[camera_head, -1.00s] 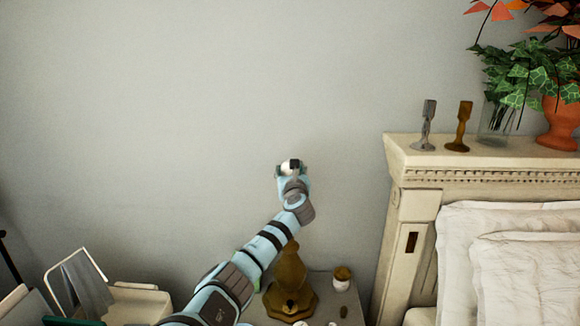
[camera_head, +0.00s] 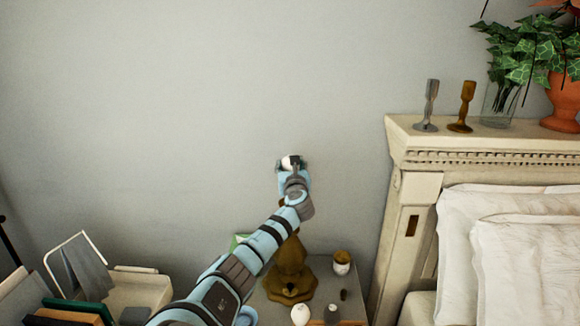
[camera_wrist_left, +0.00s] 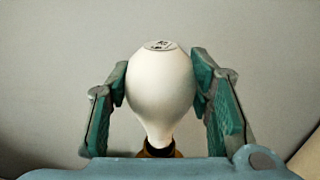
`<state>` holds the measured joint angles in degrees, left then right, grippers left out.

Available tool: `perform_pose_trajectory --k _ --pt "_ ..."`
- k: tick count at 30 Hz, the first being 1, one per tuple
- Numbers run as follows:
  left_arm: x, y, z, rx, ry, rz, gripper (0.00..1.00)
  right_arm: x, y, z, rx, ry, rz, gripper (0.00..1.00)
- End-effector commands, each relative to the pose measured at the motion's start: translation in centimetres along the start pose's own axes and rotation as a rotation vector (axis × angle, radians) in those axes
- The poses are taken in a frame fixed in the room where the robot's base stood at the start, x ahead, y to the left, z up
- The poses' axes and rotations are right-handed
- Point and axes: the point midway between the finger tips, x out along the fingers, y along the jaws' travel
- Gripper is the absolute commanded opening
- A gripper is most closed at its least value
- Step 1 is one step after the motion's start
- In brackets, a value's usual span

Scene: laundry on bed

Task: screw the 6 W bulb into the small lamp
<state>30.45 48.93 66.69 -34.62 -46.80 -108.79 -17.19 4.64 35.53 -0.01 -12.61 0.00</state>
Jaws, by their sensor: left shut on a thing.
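A white bulb (camera_wrist_left: 160,88) is between the two fingers of my left gripper (camera_wrist_left: 163,92), with its marked round end up and its neck down. The mark is too small to read. A brass-coloured piece (camera_wrist_left: 158,150) shows directly under the neck; I cannot tell whether they touch or are threaded. In the head view my left gripper (camera_head: 291,164) holds the bulb (camera_head: 288,162) above the brass lamp (camera_head: 290,262), whose upper part is mostly hidden by my arm. My right gripper is out of view.
The lamp stands on a nightstand (camera_head: 352,312). A white bulb (camera_head: 300,314), small items and a brown-topped jar (camera_head: 342,262) are near it. The bed's headboard (camera_head: 412,200) rises at the right. A chair (camera_head: 135,290) and books are at the left. The wall above is clear.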

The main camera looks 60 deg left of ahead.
Motion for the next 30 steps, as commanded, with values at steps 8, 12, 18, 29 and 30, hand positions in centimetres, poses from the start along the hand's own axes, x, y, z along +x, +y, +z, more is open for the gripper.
perform_pose_trajectory --k 8,12,18,29,30 --pt "0.0 0.0 -0.5 0.001 0.000 0.000 0.21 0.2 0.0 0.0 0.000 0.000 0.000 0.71" --pt "0.0 0.0 -0.5 0.000 0.000 0.000 0.58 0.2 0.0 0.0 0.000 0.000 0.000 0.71" --pt "0.0 0.0 -0.5 0.000 0.000 0.000 0.70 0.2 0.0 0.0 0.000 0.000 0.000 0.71" --pt "-2.0 -0.1 -0.5 0.002 -0.004 -0.003 0.70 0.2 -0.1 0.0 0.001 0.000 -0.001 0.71" --pt "-2.9 -0.1 -0.6 0.004 -0.002 -0.004 0.70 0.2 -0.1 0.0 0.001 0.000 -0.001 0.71"
